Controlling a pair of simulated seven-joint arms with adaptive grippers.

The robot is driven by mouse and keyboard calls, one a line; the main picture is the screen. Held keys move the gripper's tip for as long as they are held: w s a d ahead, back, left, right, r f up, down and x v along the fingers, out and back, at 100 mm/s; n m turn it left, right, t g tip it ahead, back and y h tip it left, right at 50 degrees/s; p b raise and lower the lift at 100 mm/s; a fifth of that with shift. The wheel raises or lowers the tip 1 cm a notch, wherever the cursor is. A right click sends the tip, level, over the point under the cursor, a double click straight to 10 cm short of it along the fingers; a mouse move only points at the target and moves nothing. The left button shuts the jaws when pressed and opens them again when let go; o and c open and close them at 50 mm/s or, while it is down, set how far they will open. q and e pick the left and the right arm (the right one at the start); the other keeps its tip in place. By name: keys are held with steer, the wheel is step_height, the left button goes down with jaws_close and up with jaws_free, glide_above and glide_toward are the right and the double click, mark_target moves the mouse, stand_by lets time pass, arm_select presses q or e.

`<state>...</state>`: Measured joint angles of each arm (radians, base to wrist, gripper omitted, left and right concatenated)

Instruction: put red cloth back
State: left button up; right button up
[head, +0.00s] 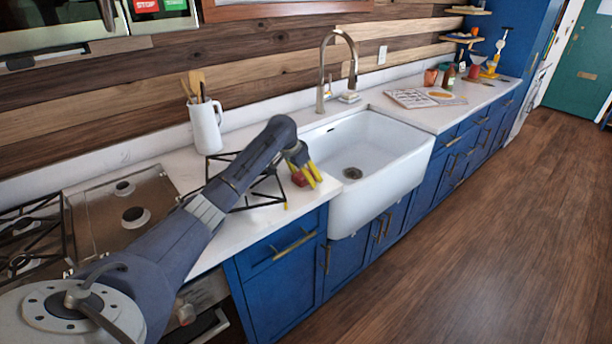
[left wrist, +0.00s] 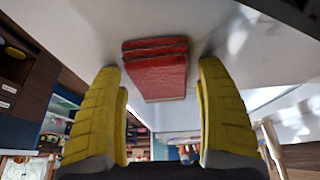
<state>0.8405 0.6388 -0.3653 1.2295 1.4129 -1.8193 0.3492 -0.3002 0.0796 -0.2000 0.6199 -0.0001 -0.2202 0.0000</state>
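The red cloth (head: 298,179) is a small folded stack on the white counter, just left of the sink and beside my left gripper (head: 314,178) in the head view. The cloth also shows in the left wrist view (left wrist: 157,72), framed between my two yellow fingers. These fingers are apart, with a gap on either side of the cloth, so my left gripper is open and holds nothing. Part of the cloth is hidden behind the fingers in the head view. My right gripper is not in view.
A white sink (head: 362,150) with a tall faucet (head: 325,70) adjoins the counter. A black wire rack (head: 245,185) lies under my left arm. A white utensil pitcher (head: 206,128) stands by the wall. An open book (head: 425,97) and several small items stand right of the sink.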

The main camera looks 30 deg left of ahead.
arm_select(q)
steer(key=v, duration=1.2)
steer(key=shift+r, duration=0.15)
